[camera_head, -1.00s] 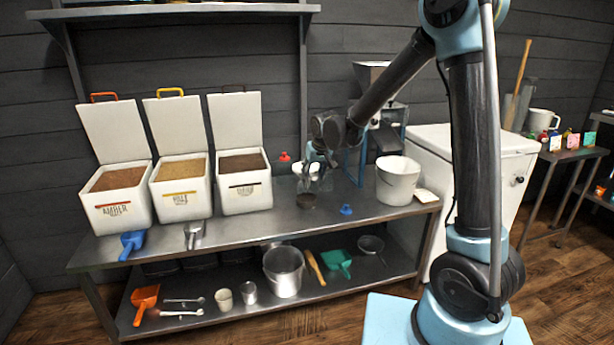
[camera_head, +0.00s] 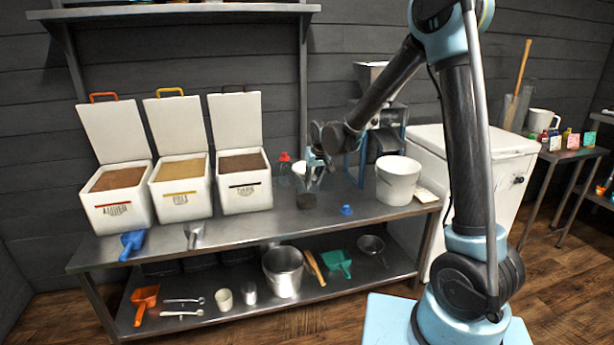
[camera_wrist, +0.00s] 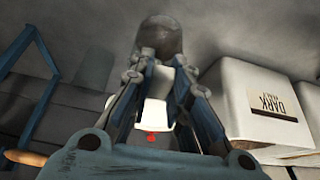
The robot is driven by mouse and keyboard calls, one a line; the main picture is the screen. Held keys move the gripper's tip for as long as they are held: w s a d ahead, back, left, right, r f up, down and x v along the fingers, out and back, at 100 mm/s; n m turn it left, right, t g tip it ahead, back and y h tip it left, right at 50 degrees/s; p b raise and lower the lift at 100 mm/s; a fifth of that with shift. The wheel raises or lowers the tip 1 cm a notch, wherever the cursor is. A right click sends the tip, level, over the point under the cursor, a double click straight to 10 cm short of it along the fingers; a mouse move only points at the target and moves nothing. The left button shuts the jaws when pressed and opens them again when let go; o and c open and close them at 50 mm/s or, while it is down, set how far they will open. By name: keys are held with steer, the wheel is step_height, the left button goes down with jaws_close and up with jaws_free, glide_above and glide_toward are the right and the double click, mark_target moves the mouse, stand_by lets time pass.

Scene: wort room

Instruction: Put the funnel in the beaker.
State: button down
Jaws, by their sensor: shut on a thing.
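A small blue funnel-shaped piece (camera_head: 346,210) sits on the bench, wide side down, right of my gripper. My gripper (camera_head: 308,184) is low over the bench, left of the white bucket. In the wrist view, my gripper (camera_wrist: 165,66) is shut at a grey see-through cylinder (camera_wrist: 160,36), which looks like the beaker. In the head view this shows as a dark, short cylinder (camera_head: 306,201) at the fingertips. My fingers hide part of it, and I cannot tell whether it touches the bench.
Three open malt bins stand on the left; the dark malt bin (camera_head: 244,190) is nearest my gripper. A red-capped bottle (camera_head: 284,160) stands behind it. The white bucket (camera_head: 398,182) is to the right, the mill (camera_head: 378,140) behind.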

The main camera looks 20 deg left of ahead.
steer(key=shift+r, duration=3.05)
